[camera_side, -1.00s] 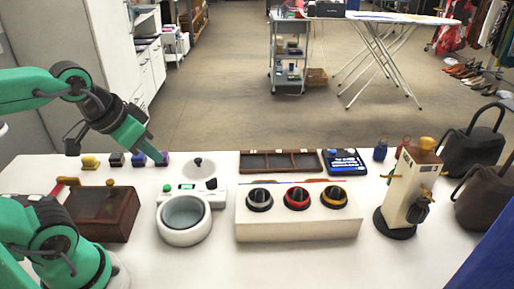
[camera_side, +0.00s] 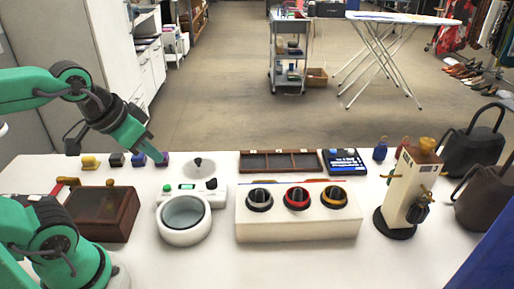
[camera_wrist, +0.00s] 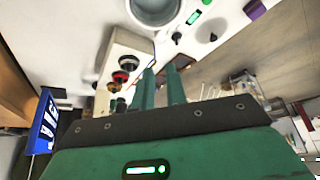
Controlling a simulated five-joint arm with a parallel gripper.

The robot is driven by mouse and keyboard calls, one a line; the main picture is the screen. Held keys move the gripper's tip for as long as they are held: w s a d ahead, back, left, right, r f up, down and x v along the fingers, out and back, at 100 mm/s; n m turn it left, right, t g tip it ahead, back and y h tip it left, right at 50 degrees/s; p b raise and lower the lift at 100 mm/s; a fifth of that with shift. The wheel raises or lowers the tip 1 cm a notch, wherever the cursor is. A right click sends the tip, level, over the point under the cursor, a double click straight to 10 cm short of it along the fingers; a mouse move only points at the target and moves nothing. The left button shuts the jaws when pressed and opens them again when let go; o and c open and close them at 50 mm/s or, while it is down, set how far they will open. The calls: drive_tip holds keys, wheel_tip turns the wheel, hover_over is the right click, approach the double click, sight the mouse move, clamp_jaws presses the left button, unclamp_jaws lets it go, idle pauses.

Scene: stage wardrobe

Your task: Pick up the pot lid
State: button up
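The pot lid (camera_side: 198,166) is a round, pale disc with a small dark knob. It lies on the white table just behind the pot (camera_side: 182,219), a white round cooker with a grey bowl. In the wrist view the lid (camera_wrist: 211,28) is at the upper right, its dark knob showing, with the pot (camera_wrist: 131,9) at the top edge. My gripper (camera_side: 160,158) hangs above the table's back edge, left of the lid and apart from it. In the wrist view my gripper (camera_wrist: 161,69) shows two green fingers with a gap and nothing between them.
A brown box (camera_side: 103,215) stands left of the pot. A white block with three knobs (camera_side: 298,225) stands to its right. A wooden tray (camera_side: 281,152) lies behind that block. Several small coloured blocks (camera_side: 116,159) line the back left edge.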

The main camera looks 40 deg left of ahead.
drive_tip(key=shift+o, duration=0.3)
drive_tip(key=o, duration=0.7)
